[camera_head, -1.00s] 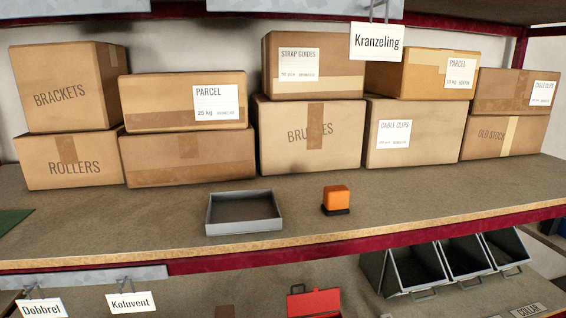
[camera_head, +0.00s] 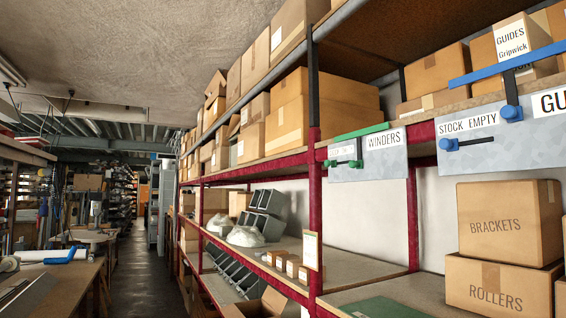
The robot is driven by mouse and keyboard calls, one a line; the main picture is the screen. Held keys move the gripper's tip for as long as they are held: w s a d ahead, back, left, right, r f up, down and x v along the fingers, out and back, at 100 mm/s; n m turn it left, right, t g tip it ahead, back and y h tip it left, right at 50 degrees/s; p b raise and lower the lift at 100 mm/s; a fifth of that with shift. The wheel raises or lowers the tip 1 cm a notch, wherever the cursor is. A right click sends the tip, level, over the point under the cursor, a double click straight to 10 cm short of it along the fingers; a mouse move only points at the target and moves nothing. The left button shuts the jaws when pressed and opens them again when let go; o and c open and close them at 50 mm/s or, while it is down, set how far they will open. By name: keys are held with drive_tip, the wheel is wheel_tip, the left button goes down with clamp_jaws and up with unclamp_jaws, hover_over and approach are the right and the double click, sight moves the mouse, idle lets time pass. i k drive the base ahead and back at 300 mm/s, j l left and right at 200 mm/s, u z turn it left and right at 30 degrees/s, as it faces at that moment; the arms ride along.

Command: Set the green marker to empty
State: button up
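The green marker (camera_head: 358,133) is on a grey metal plate (camera_head: 392,155) fixed to the red shelf edge, right of the centre in the head view. It has a slanted green bar on top, a dark stem and small green knobs (camera_head: 355,163) below. A white label beside the stem is too small and partly covered to read surely; the label to its right reads WINDERS (camera_head: 384,140). I cannot tell which word the marker indicates. My gripper is not in view.
A blue marker (camera_head: 511,112) sits on the neighbouring plate labelled STOCK EMPTY (camera_head: 467,124). Boxes marked BRACKETS (camera_head: 508,222) and ROLLERS (camera_head: 500,288) stand below it. Red uprights (camera_head: 315,220) divide the shelving. A clear aisle (camera_head: 140,270) runs at left, beside a workbench (camera_head: 55,290).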

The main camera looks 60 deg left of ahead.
sight(327, 164)
drive_tip(key=u, duration=1.7)
drive_tip(key=i+j, duration=0.3)
drive_tip(key=i, duration=0.15)
drive_tip(key=i+j+z, duration=0.1)
drive_tip(key=i+j, duration=0.15)
drive_tip(key=i, duration=0.25)
drive_tip(key=i+j, duration=0.35)
drive_tip(key=i, duration=0.1)
